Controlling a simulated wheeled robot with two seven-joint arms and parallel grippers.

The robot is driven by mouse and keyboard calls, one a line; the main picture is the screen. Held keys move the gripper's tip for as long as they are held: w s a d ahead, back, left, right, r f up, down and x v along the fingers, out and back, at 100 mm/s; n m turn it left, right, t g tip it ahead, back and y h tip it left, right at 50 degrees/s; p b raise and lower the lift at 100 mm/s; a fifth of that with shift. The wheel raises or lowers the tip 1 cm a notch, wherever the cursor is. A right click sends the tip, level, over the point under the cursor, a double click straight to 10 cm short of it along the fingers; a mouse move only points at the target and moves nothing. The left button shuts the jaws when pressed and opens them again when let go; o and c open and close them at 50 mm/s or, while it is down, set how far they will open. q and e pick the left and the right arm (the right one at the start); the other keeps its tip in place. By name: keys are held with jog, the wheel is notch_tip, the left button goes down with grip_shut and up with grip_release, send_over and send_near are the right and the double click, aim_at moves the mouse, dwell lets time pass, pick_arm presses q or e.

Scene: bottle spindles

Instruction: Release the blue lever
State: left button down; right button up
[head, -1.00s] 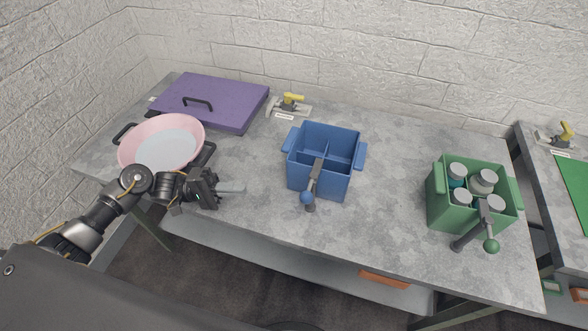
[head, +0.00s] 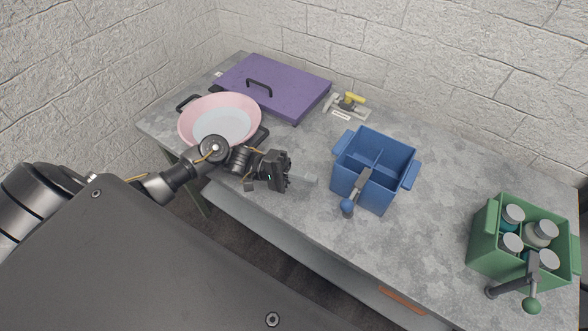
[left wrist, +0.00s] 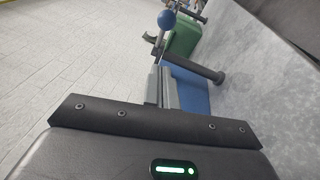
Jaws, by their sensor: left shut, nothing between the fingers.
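The blue lever (head: 347,207) has a blue ball knob and a grey bar, and sits at the front of an open blue divided box (head: 400,190). In the left wrist view the blue knob (left wrist: 167,21) shows ahead of the fingers, beside a dark bar and post. My left gripper (head: 312,180) is shut and empty, just left of the blue box and apart from the lever. Its fingers (left wrist: 161,88) show closed in the left wrist view, with part of the blue box (left wrist: 192,95) behind them. My right gripper is not in view.
A green box (head: 482,240) with several bottles and a green-knobbed lever (head: 531,305) stands at right. A pink bowl (head: 245,108) and a purple lid-like panel (head: 290,85) lie at left. A yellow-handled clamp (head: 350,100) is at the back. Table between boxes is clear.

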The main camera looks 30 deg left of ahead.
aim_at(349, 198)
pick_arm(q)
jog(key=d+p, duration=0.1)
jog(key=d, duration=0.1)
jog(key=s+d+r, duration=0.1)
jog(key=d, duration=0.1)
jog(key=d+p, duration=0.1)
jog(key=d, duration=0.2)
jog(key=shift+s+r+p, duration=0.15)
jog(key=shift+s+p, duration=0.15)
jog(key=shift+s, duration=0.05)
